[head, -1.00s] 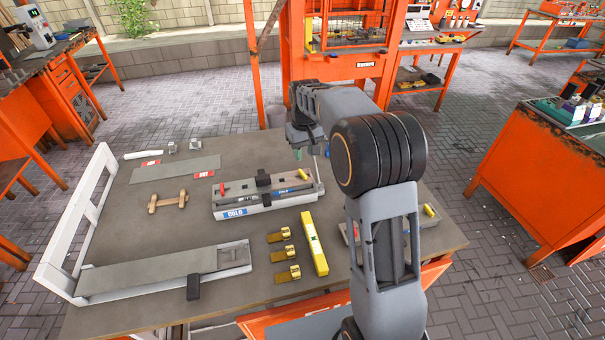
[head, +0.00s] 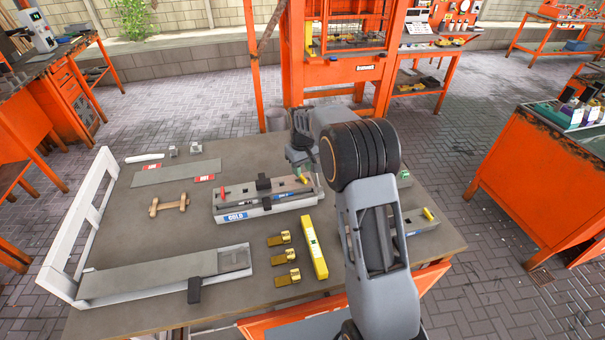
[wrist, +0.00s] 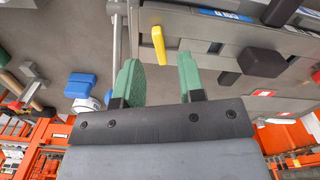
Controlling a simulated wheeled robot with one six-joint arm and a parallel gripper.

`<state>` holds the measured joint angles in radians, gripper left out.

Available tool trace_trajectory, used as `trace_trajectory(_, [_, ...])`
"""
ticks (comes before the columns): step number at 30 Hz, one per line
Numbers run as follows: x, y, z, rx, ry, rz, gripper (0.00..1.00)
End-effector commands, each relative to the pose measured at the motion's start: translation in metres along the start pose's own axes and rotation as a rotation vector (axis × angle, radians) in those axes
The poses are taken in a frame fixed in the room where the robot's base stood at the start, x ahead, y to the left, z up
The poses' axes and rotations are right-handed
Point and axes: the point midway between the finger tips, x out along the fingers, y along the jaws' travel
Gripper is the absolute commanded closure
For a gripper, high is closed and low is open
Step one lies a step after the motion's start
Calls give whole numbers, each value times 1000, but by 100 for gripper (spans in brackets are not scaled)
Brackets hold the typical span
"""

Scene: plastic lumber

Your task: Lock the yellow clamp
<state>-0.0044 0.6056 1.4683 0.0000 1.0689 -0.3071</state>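The yellow clamp (head: 303,179) is a small handle at the right end of the mold marked COLD (head: 262,208). In the wrist view the yellow clamp (wrist: 158,46) lies just beyond the fingertips, in line with the gap between them. My gripper (wrist: 160,75) has green finger pads set apart with nothing between them. In the head view my gripper (head: 300,164) hangs just above and behind the clamp, partly hidden by my arm. No contact with the clamp shows.
A red handle (head: 223,191) and a black block (head: 263,184) are on the same mold. A yellow level (head: 314,247) and brass pieces (head: 280,238) lie in front. A second mold (head: 420,222) with a yellow handle stands right, partly behind my arm. A grey rod (wrist: 116,30) rises beside the fingers.

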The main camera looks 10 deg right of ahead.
Motion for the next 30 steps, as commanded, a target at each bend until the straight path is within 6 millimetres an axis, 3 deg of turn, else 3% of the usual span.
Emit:
trace_trajectory(9, [29, 0, 0, 0, 0, 0, 64])
trace_trajectory(20, [33, 0, 0, 0, 1, 0, 64])
trace_trajectory(30, [33, 0, 0, 0, 1, 0, 94])
